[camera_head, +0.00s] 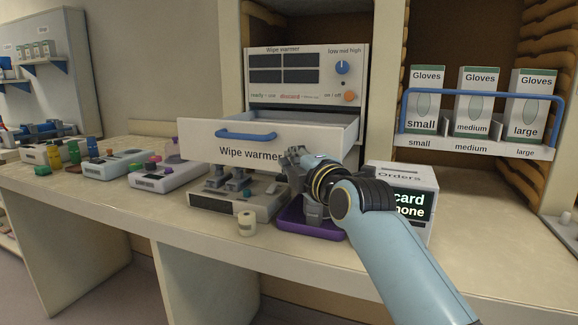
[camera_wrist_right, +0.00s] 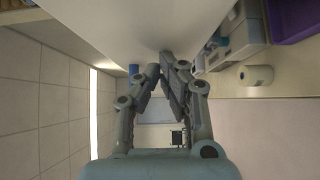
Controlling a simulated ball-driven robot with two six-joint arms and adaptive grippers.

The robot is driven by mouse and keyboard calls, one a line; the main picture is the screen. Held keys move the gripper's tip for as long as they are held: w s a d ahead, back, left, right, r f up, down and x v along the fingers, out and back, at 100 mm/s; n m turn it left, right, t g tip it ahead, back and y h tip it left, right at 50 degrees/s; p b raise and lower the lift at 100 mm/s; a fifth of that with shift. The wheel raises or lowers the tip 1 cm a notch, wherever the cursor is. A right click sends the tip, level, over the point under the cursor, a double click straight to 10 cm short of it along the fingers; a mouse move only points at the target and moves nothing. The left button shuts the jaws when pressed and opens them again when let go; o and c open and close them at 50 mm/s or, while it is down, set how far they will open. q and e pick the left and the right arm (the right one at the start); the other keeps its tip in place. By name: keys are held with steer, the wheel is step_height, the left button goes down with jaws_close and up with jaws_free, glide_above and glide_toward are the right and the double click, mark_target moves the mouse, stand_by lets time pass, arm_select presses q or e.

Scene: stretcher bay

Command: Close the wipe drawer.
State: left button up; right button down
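The wipe drawer (camera_head: 200,140) is the white drawer labelled "Wipe warmer", with a blue handle (camera_head: 246,135). It stands pulled out below the wipe warmer's panel (camera_head: 306,75), with its open top showing. My right gripper (camera_head: 292,156) is at the right part of the drawer front, over the end of the label. I cannot tell whether it touches. In the right wrist view my right gripper's (camera_wrist_right: 160,62) fingertips come together, with nothing seen between them. A plain pale surface, probably the drawer front (camera_wrist_right: 130,25), fills the top there. My left gripper is not in view.
A grey device (camera_head: 225,203) sits below the drawer, with a white roll (camera_head: 246,224) in front. A purple tray (camera_head: 300,224) lies under my right gripper. An orders box (camera_head: 405,175) stands right of my wrist. Glove boxes (camera_head: 474,100) are in a rack at right.

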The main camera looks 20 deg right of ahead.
steer(key=w+d+b, duration=0.6)
steer(key=w, duration=0.1)
steer(key=w+d+b, duration=0.2)
steer(key=w+d, duration=0.1)
steer(key=w, duration=0.1)
steer(key=shift+d+f+b, duration=0.25)
steer(key=shift+b, duration=0.15)
steer(key=shift+w+d+r, duration=0.2)
steer(key=shift+w+d, duration=0.1)
steer(key=shift+w, duration=0.05)
